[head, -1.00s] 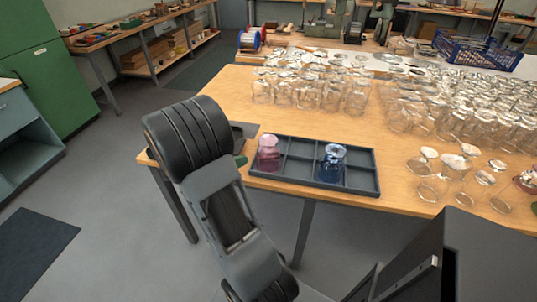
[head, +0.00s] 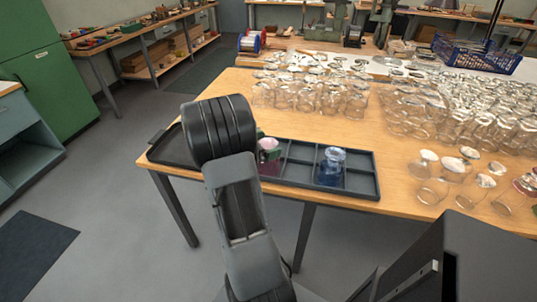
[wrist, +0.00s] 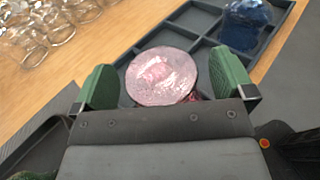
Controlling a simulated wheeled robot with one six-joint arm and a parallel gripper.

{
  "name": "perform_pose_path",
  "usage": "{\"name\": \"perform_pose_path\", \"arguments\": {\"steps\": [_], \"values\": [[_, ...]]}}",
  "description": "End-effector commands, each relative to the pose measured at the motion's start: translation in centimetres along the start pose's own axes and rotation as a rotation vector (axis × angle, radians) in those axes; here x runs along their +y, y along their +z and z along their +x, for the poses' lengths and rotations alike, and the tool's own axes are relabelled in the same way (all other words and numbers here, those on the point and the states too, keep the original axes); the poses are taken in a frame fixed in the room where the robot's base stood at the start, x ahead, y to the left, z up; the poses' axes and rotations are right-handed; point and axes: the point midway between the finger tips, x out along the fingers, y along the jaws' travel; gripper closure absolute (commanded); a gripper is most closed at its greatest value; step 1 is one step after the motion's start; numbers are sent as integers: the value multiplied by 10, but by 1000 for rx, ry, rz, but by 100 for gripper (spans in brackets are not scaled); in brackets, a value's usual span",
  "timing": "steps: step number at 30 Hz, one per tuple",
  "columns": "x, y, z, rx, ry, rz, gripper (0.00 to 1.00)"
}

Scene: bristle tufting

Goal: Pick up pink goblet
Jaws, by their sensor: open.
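The pink goblet (wrist: 162,76) stands in the left part of a dark grey divided tray (head: 364,184) on the wooden table. In the wrist view its round pink top lies between the two green finger pads of my gripper (wrist: 164,88), with a gap at the right pad and a gap at the left pad. My gripper is open around it. In the head view the goblet (head: 268,146) is partly hidden by my arm and a green finger. A blue goblet (head: 332,165) stands in another compartment to the right; it also shows in the wrist view (wrist: 245,22).
A flat black tray (head: 172,148) lies left of the divided tray. Many clear goblets (head: 480,125) crowd the table's right and back, with several loose ones (head: 440,175) at front right. A blue crate (head: 478,52) stands far back.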

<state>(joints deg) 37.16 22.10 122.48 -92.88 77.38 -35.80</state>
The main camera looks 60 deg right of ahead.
Motion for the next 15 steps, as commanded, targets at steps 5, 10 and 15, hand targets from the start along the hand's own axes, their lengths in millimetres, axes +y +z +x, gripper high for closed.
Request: {"name": "perform_pose_path", "arguments": {"steps": [5,10,15], "values": [[0,0,8,0,0,0,0],[0,0,8,0,1,0,0],[0,0,7,0,1,0,14]]}}
